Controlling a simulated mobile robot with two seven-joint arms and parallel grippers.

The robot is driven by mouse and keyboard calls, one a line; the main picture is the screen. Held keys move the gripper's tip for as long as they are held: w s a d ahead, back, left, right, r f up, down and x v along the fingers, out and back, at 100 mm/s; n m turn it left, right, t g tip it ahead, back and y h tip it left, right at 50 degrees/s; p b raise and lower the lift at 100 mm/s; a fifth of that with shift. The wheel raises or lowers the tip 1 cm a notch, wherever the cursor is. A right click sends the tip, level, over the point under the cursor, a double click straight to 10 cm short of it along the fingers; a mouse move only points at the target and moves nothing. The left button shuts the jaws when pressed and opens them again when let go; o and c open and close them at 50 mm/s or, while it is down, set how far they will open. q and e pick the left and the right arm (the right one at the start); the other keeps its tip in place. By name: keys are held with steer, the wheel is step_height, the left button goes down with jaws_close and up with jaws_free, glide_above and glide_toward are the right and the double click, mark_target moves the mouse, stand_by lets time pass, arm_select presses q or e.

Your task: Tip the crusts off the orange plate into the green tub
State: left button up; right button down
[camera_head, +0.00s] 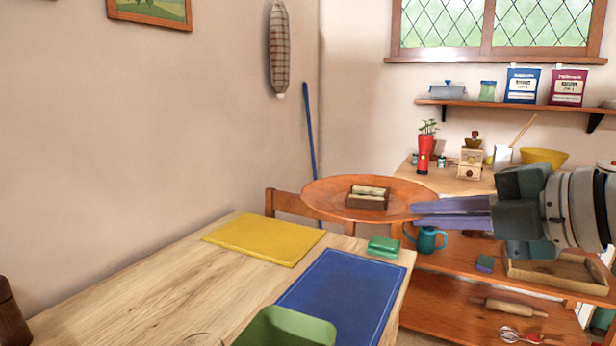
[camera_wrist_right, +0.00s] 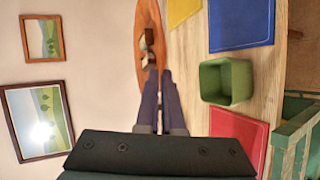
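The orange plate (camera_head: 325,196) is in the air past the far right end of the table, roughly level. Brown, pale-faced crusts (camera_head: 367,198) lie near its middle. My right gripper (camera_head: 420,212) is shut on the plate's right rim; the plate (camera_wrist_right: 148,14) and crusts (camera_wrist_right: 147,48) also show beyond its fingers in the right wrist view. The green tub (camera_head: 287,328) stands on the table, partly cut off by the bottom edge. In the right wrist view the tub (camera_wrist_right: 225,82) is open-topped and looks empty. My left gripper is out of view.
The wooden table (camera_head: 160,290) carries a yellow mat (camera_head: 262,239), a blue mat (camera_head: 340,298) and a green block-like item (camera_head: 383,246). A red mat (camera_wrist_right: 238,135) lies beside the tub. A chair (camera_head: 290,205) stands behind the table, and loaded shelves (camera_head: 440,300) stand at right.

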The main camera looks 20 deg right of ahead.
arm_select(q)
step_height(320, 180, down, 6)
steer(key=b, duration=0.5)
arm_select(e)
step_height(320, 180, down, 17)
steer(key=s+a+n, duration=0.1)
steer(key=s, duration=0.1)
arm_select(q)
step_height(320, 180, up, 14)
steer(key=p, duration=1.4)
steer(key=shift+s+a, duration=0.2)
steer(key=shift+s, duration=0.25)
arm_select(e)
steer(key=w+a+r+n+g+h, duration=0.3)
steer(key=a+r+h, duration=0.2)
steer(key=a, duration=0.2)
steer(key=w+a+r+n+g+h, duration=0.3)
steer(key=a+r+g+h, duration=0.1)
steer(key=a+r+h, duration=0.1)
steer(key=shift+w+a+r+n, duration=0.35)
steer(key=shift+a+r, duration=0.2)
steer(key=shift+a, duration=0.55)
